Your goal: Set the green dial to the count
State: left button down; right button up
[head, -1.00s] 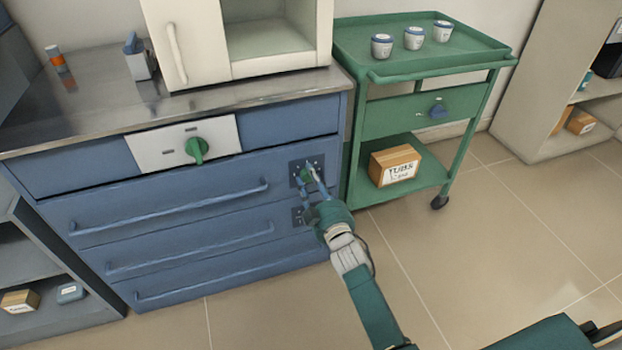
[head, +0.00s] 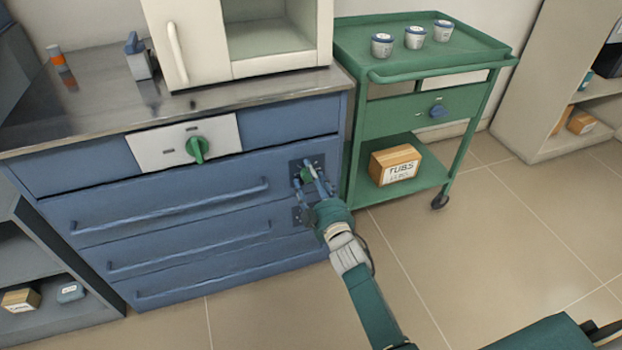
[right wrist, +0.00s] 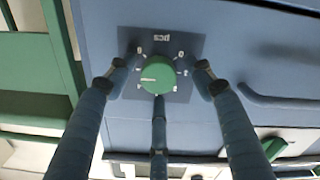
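A green dial (right wrist: 155,76) sits on a dark plate (right wrist: 185,88) lettered "pcs", upside down in the right wrist view. Its white pointer line lies horizontally towards the left; the small numerals around it are hard to read. My right gripper (right wrist: 158,88) is open, its fingers spread around the dial with a visible gap at both sides; whether the lower finger touches it I cannot tell. In the head view this gripper (head: 311,182) is at the right end of the blue drawers, partly covering the dial.
A bigger green knob (head: 197,149) is on a white panel in the blue cabinet (head: 285,122). A box labelled "TUBS" (head: 395,165) sits on the cart's lower shelf. Drawer handles run left of my gripper.

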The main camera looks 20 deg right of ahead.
jog(key=shift+f, duration=0.1)
jog(key=s, duration=1.2)
jog(key=shift+d, duration=0.25)
